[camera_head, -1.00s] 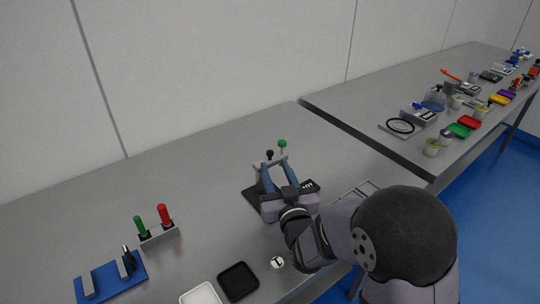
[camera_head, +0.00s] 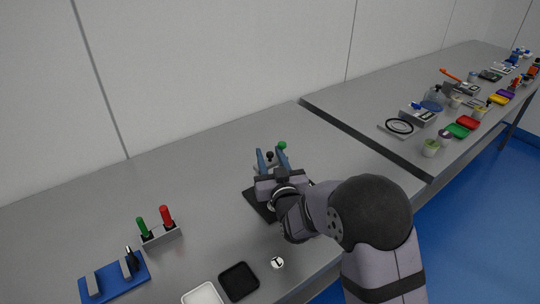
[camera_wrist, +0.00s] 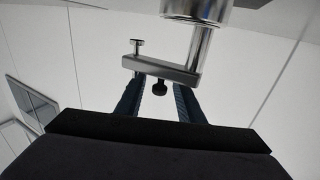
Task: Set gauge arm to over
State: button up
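The gauge stands on a dark base plate (camera_head: 256,203), with a green knob (camera_head: 283,145) and a black knob (camera_head: 269,155) at its top. In the wrist view its metal arm (camera_wrist: 158,69) runs from a thick round post (camera_wrist: 201,48) at the right to a small pin (camera_wrist: 137,46) at the left. The black knob hangs below the arm there. My gripper (camera_head: 272,158) is open, its blue fingers to either side of the black knob. Whether a finger touches the arm cannot be told. My gripper and wrist hide most of the gauge.
A rack with a green and a red handle (camera_head: 166,216) and a blue fixture (camera_head: 113,279) stand at left. A black tray (camera_head: 239,281), a white tray (camera_head: 203,294) and a small round dial (camera_head: 277,263) lie near the front edge. A second table (camera_head: 370,95) holds several items.

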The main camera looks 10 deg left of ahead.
grip_shut()
